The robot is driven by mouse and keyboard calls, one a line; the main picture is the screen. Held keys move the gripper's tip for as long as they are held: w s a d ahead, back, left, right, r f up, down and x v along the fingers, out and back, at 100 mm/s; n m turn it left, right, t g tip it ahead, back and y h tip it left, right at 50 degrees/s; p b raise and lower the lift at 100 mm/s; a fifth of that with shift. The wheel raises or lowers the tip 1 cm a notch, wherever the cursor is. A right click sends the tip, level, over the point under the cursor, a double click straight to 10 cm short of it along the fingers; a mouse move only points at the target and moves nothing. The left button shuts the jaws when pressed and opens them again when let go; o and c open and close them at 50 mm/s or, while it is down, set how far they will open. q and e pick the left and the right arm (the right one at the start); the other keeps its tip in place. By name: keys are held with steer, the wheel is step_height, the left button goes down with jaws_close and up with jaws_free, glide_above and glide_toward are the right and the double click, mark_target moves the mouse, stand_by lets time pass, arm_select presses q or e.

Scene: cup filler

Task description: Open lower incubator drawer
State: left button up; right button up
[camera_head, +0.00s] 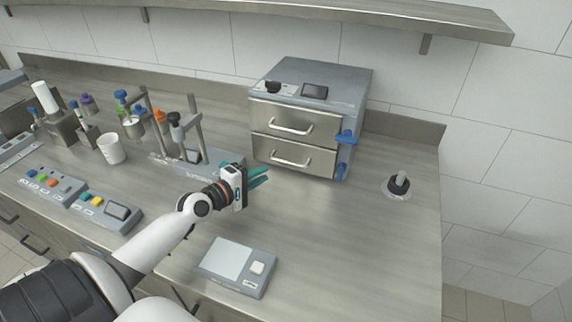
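The incubator (312,82) is a grey box at the back of the counter with two stacked drawers. The lower drawer (312,162) looks shut, and its silver bar handle (290,159) runs across its front. The upper drawer (270,112) also looks shut. Blue latches show on the right side, one by the upper drawer (346,137) and one by the lower drawer (341,172). My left gripper (259,176) has teal fingers. It is in front of and below the lower handle, apart from it. Its finger gap is unclear. My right gripper is out of view.
A scale (236,262) lies in front of my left arm. Stands (197,150), a white cup (111,149) and button panels (105,211) are on the left. A round device (398,185) stands on the right. The counter before the incubator's right half is clear.

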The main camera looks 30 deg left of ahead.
mark_target(285, 163)
arm_select(q)
steer(key=x, duration=1)
steer(key=shift+w, duration=0.25)
steer(key=shift+c, duration=0.4)
jaws_close()
